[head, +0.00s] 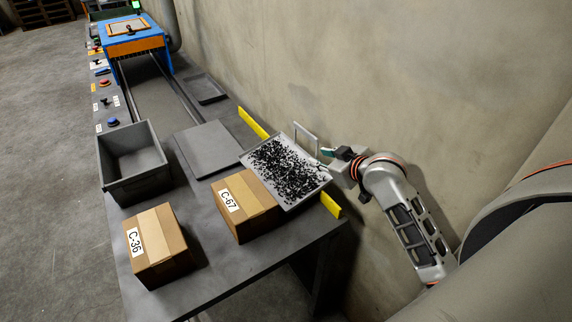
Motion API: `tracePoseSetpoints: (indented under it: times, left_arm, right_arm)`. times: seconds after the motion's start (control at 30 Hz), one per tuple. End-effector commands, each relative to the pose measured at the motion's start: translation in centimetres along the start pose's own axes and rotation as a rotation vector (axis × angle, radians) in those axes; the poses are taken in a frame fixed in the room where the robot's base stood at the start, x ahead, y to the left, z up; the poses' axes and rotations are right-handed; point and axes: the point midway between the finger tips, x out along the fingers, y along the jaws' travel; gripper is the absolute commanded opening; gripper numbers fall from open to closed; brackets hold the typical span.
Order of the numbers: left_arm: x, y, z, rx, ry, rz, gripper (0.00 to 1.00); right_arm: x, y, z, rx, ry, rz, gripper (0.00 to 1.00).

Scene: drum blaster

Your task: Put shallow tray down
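The shallow tray (298,202) is light grey and holds many small black pieces. In the head view it is at the right edge of the table, by the wall, behind the box marked C-67. It looks slightly tilted and overlaps the yellow edge strip; whether it touches the table is hidden. A pale upright handle (306,129) stands at its wall side. My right gripper (328,152) is at this handle and appears shut on it, though the fingertips are small and partly hidden. My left gripper is not in view.
Cardboard boxes C-67 (247,208) and C-36 (159,247) stand at the front of the table (232,267). A deep grey bin (131,181) is at the left, beside a flat grey plate (208,148). A blue machine (132,43) stands at the far end. The wall is close at right.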

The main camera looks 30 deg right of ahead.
Motion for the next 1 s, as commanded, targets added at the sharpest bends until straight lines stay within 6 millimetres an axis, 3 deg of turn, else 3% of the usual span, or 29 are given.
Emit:
tracePoseSetpoints:
  times: [0.03,0.1,0.2,0.57,0.8,1.0]
  left_arm:
    - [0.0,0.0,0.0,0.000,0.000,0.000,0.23]
    - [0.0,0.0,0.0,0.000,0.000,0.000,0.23]
    - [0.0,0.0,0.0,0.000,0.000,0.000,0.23]
    - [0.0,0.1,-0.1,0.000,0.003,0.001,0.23]
    - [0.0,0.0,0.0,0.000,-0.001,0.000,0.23]
    - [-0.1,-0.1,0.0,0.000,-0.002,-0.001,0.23]
  right_arm:
    - [0.5,1.7,-1.9,0.039,0.044,0.001,0.26]
    - [0.8,3.0,-3.5,0.083,0.088,-0.004,0.26]
    - [1.1,4.0,-4.8,0.118,0.122,-0.008,0.26]
    - [4.4,4.2,-5.5,0.127,0.129,-0.009,0.26]
    - [7.7,4.1,-5.8,0.126,0.128,-0.009,0.26]
    - [8.8,4.1,-5.9,0.123,0.127,-0.009,0.26]
